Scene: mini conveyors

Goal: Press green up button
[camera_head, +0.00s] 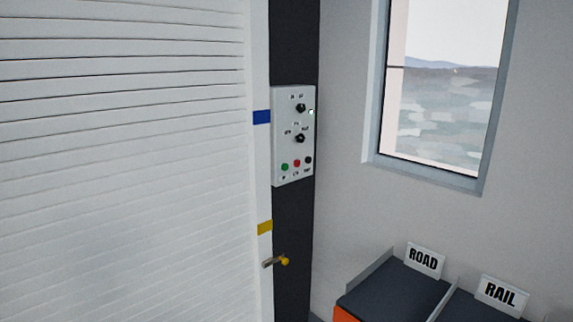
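The green button (285,167) is a small round button at the lower left of a white control panel (280,130). The panel is fixed upright on a dark post beside a white slatted shutter. A red button (297,163) and a black button (308,159) sit to the right of the green one. Two black knobs are above them, an upper one (300,108) and a lower one (299,138). A small green light (311,112) shows near the panel's right edge. The labels are too small to read surely. Neither of my grippers shows in the head view.
The white slatted shutter (125,150) fills the left. Dark conveyors with a ROAD sign (424,259) and a RAIL sign (501,295) stand at the lower right. A window (440,85) is above them. Nothing blocks the panel's front.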

